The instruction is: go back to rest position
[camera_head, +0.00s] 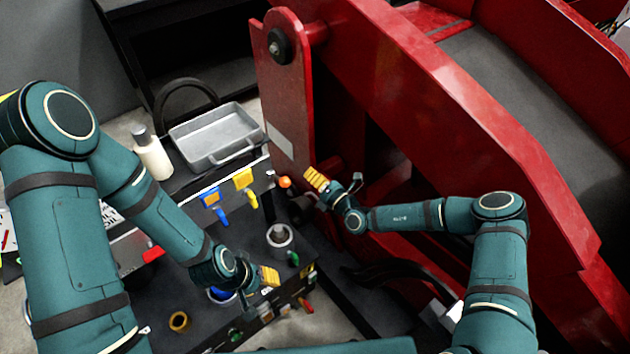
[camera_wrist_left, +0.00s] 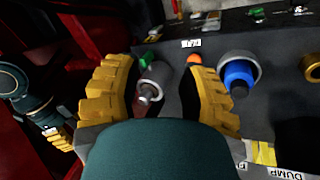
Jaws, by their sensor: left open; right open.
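My left gripper (camera_head: 268,279) with yellow fingers hangs over the dark control panel in the head view. In the left wrist view the two yellow fingers of my left gripper (camera_wrist_left: 162,98) stand wide apart with nothing held between them.
The large red positioner (camera_head: 430,110) fills the right side. A grey metal tray (camera_head: 215,136) and a white bottle (camera_head: 153,157) stand behind the panel.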

